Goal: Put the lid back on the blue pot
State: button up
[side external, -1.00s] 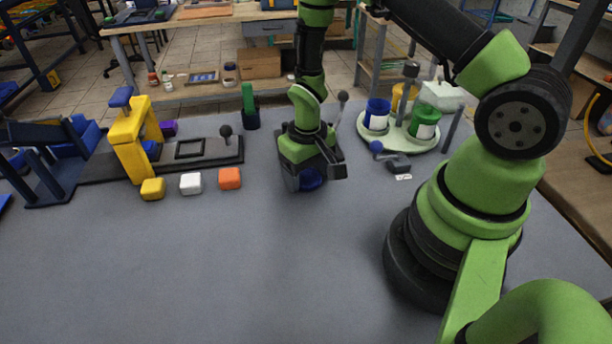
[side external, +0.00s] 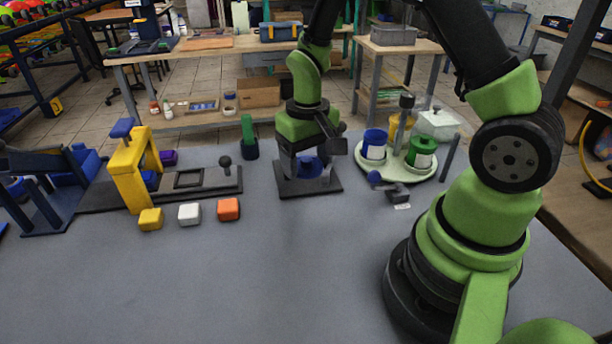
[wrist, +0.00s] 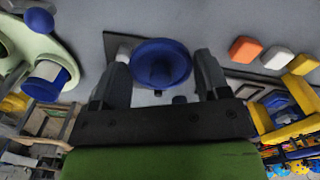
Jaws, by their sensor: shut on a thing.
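The blue pot (side external: 372,151) stands on a pale round tray (side external: 392,166) right of my gripper, with a white label band and a blue top; it also shows at the left of the wrist view (wrist: 45,72). My gripper (side external: 308,168) is shut on a round blue lid (wrist: 160,60), which sits between the fingers in the wrist view. In the side view the lid is partly hidden by the fingers. A dark square-edged patch shows under my gripper; I cannot tell whether it is a plate or a shadow.
A green pot (side external: 422,152) and a post share the tray. Orange (side external: 229,209), white (side external: 189,213) and yellow (side external: 150,219) blocks and a yellow press (side external: 130,170) are left. The front table is clear.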

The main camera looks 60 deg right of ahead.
jog(key=s+d+r+m, duration=0.2)
jog(key=d+r+m, duration=0.1)
jog(key=d+m, duration=0.85)
jog(key=s+d+r+m, duration=0.2)
jog(key=d+m, duration=0.8)
jog(key=m, duration=0.2)
jog(key=shift+n, duration=0.25)
jog(key=shift+s+f, duration=0.15)
jog(key=shift+f, duration=2.9)
jog(key=shift+f, duration=0.15)
jog(key=o, duration=1)
notch_tip(320, 180, up, 7)
